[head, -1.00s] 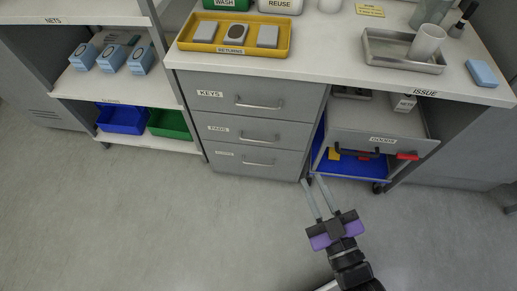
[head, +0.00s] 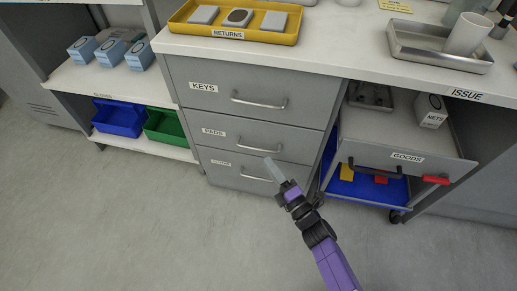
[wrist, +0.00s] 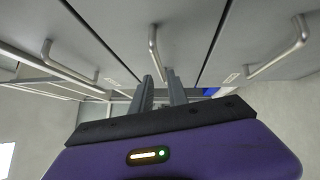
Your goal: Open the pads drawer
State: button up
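The pads drawer (head: 230,136) is the middle of three grey drawers, marked PADS, and is closed. Its metal bar handle (head: 259,144) is at the drawer's middle; in the wrist view the handle (wrist: 153,45) stands just beyond the fingertips. My gripper (head: 268,160) is just below the handle's right part in the head view. In the wrist view my gripper (wrist: 160,80) has its fingers apart with a gap between them. The handle's lower end lines up with that gap; whether it lies between the fingers I cannot tell.
The closed keys drawer (head: 235,90) is above, and another closed drawer (head: 235,172) is below. Shelves with blue and green bins (head: 168,125) stand at left. The floor in front is clear.

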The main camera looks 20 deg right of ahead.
aim_at(258, 148)
jog(key=b+x, duration=0.2)
jog(key=x, duration=0.5)
jog(key=shift+w, duration=0.3)
jog(key=shift+c, duration=0.2)
grip_shut()
dwell(1.0)
